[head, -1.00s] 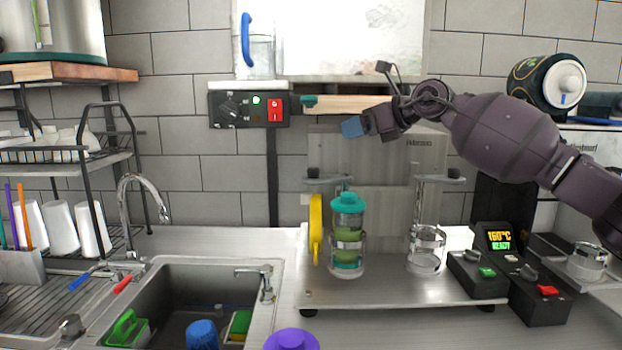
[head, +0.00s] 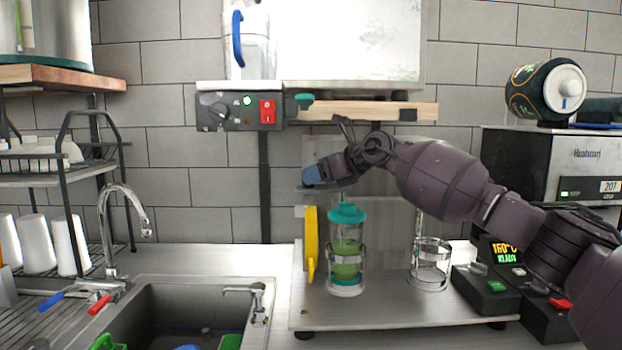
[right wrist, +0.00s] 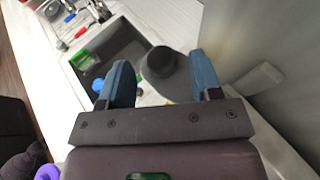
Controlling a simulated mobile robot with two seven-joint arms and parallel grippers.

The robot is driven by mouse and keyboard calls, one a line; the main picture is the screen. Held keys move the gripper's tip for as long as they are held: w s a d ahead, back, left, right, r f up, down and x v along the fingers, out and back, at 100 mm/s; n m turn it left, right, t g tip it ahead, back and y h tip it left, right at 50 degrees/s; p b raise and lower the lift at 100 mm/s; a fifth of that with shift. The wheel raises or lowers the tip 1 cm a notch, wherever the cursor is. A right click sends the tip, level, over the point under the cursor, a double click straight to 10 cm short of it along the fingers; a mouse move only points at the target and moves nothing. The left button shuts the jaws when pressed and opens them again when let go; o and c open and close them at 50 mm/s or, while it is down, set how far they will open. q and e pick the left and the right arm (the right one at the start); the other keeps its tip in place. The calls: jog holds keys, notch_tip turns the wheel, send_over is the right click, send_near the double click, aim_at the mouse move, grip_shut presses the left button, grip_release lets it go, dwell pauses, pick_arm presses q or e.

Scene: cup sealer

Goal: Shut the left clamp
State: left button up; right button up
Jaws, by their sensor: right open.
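The sealer (head: 400,316) stands on the counter. Its left station holds a clear cup with green contents (head: 347,262) under a teal lid (head: 347,214). The left clamp's dark top (head: 334,187) is above that cup, partly hidden by my right gripper. My right gripper (head: 311,175) is open, with its blue fingertips at the clamp's top. In the right wrist view the open blue fingers (right wrist: 163,80) have a dark round piece (right wrist: 165,66), seemingly the clamp's top, between and beyond them. I cannot tell whether they touch it. My left gripper is not in view.
A yellow handle (head: 311,243) stands left of the cup. The right station holds an empty clear cup (head: 430,266); my right arm hides its clamp top. A wooden shelf (head: 365,110) is just above my gripper. A sink (head: 180,318) lies to the left.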

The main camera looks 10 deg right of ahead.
jog(key=shift+x, duration=1.25)
grip_shut()
jog(key=shift+d, duration=0.1)
